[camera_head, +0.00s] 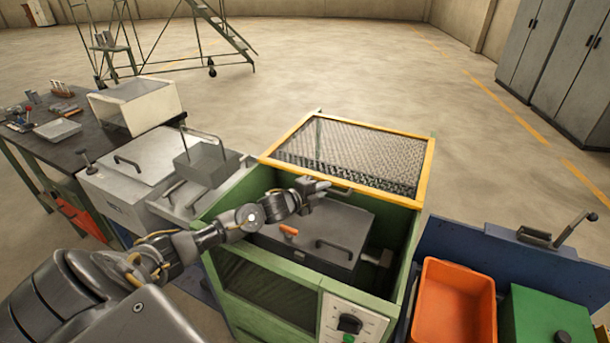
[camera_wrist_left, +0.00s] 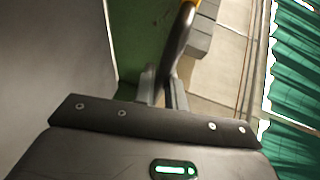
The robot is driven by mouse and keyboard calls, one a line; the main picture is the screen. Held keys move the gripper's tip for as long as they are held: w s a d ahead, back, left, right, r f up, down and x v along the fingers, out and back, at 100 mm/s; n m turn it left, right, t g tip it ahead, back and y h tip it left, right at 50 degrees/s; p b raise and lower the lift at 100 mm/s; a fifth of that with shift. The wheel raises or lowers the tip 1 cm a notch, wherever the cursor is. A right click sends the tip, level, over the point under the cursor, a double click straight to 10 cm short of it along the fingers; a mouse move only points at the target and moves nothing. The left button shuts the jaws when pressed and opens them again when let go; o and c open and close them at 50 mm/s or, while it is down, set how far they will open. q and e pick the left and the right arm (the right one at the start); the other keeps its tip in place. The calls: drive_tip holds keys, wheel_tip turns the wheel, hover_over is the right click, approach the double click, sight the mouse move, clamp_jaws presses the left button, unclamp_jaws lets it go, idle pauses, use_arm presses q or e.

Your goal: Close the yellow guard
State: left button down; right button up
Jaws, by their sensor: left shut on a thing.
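The yellow guard (camera_head: 428,170) is a yellow frame with dark wire mesh, at the back of the green machine (camera_head: 270,270) in the head view. It stands raised, leaving the machine's top open in front of it. A grey bar handle (camera_head: 343,193) is on its near edge. My left gripper (camera_head: 322,186) is at this handle and shut on it. In the left wrist view, the dark curved handle (camera_wrist_left: 181,45) runs between the fingers (camera_wrist_left: 163,92), with a bit of yellow at the top. My right gripper is not in view.
Inside the machine lies a grey lid (camera_head: 325,235) with an orange grip. A grey box with a wire handle (camera_head: 207,163) stands to the left, beside a workbench (camera_head: 75,145). An orange bin (camera_head: 455,300) and a green box (camera_head: 545,320) stand to the right.

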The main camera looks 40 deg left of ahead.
use_arm(q)
drive_tip(key=shift+s+f, duration=0.1)
drive_tip(key=shift+s, duration=0.1)
drive_tip(key=shift+d, duration=0.1)
drive_tip(key=c, duration=1.5)
unclamp_jaws()
drive_tip(key=shift+o, duration=0.2)
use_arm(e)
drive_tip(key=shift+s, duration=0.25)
